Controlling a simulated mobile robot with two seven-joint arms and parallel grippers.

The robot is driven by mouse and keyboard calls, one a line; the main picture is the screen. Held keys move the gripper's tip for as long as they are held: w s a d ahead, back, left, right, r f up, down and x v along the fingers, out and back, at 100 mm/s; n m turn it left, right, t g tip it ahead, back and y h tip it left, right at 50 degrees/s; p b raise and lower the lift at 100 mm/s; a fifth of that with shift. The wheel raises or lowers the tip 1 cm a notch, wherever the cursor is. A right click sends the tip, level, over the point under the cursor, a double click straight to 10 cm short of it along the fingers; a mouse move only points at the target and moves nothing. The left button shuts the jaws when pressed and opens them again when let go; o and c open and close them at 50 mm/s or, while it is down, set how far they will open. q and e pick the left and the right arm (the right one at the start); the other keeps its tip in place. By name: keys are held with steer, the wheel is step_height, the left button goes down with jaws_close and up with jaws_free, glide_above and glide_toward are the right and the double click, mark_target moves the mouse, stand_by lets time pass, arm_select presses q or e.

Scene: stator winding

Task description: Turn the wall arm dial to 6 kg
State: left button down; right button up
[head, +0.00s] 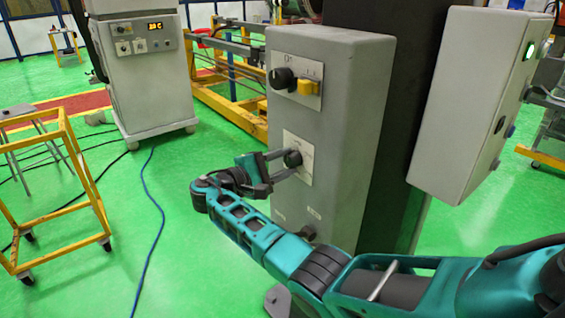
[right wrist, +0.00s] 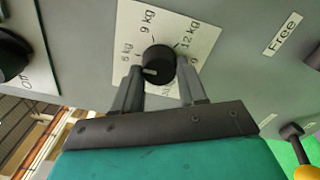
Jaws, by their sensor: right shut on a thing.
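The wall arm dial (head: 293,158) is a black round knob on a white plate, low on the front of a grey box. In the right wrist view the dial (right wrist: 158,62) is ringed by printed labels, among them 6 kg at left, 9 kg at top and 12 kg at upper right. A pale mark shows on the knob's lower left side; I cannot tell exactly which label it points to. My right gripper (head: 277,166) is shut on the dial, one finger on each side, also in the right wrist view (right wrist: 160,76). The fingers partly cover the lower labels. My left gripper is not in view.
Another black knob (head: 281,78) and a yellow switch (head: 308,87) sit higher on the grey box (head: 345,120). A second grey box (head: 470,100) with a green light hangs at right. A yellow frame cart (head: 75,150) stands at left; green floor between is mostly clear, with cables.

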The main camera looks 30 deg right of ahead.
stand_by(0.4)
steer(key=o, duration=1.1)
steer(key=shift+c, duration=0.2)
steer(key=s+a+b, duration=0.1)
steer(key=a+b, duration=0.1)
steer(key=a, duration=1.1)
steer(key=shift+b, duration=0.3)
